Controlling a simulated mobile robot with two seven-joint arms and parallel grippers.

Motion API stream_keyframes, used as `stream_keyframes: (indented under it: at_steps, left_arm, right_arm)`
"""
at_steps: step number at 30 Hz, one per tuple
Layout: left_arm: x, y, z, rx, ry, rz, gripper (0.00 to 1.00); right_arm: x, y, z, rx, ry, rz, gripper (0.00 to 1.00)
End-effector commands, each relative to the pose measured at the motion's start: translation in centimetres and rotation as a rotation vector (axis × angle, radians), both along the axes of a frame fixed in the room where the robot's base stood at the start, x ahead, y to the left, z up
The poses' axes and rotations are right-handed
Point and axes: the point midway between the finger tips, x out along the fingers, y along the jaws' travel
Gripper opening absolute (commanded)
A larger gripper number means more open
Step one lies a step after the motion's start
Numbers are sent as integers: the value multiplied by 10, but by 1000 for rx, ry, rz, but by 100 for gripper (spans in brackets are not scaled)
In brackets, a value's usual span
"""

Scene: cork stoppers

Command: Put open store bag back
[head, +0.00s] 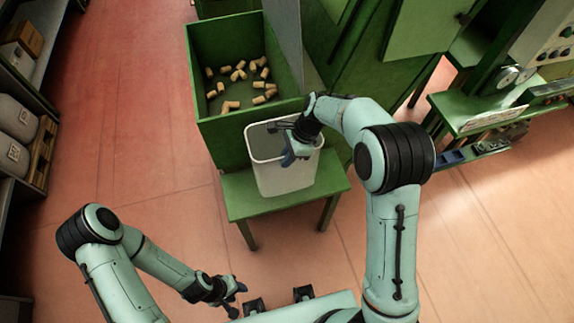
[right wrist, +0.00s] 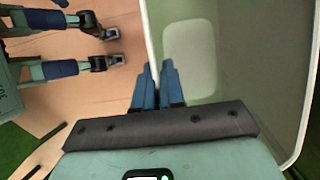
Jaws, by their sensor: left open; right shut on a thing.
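A white, open-topped bin (head: 285,182) stands upright on a small green bench (head: 243,203) in the head view. It looks empty inside. My right gripper (head: 290,157) is shut on the bin's near rim. In the right wrist view, the blue fingers (right wrist: 158,78) sit on either side of the bin's wall (right wrist: 240,60). My left gripper (head: 237,291) is open and empty, low in the head view, well away from the bin. Pale sacks (head: 15,120) lie on the shelf at the left edge; I cannot tell whether any is open.
A green hopper (head: 222,128) holding several corks (head: 240,72) stands directly behind the bin. Green machinery (head: 345,60) rises at its right. A green side table (head: 480,108) is at the far right. The reddish floor (head: 140,120) between shelf and hopper is clear.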

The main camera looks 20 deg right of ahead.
Motion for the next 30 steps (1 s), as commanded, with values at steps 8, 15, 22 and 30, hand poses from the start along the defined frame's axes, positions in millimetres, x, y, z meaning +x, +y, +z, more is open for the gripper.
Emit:
stream_keyframes:
  at_steps: [8, 15, 22, 30]
  left_arm:
    - [-4, 0, -6, 0, 4, 0, 43]
    - [-4, 0, -7, 1, 5, -1, 43]
    - [-5, 0, -8, 0, 6, 0, 43]
    - [-5, 0, -8, 0, 6, 0, 43]
  right_arm:
    - [-1, 0, -35, -1, 3, -1, 0]
    - [0, 0, -42, 0, -2, -1, 0]
    - [0, 0, -46, 0, -1, -1, 12]
    - [0, 0, -45, 0, -1, 0, 35]
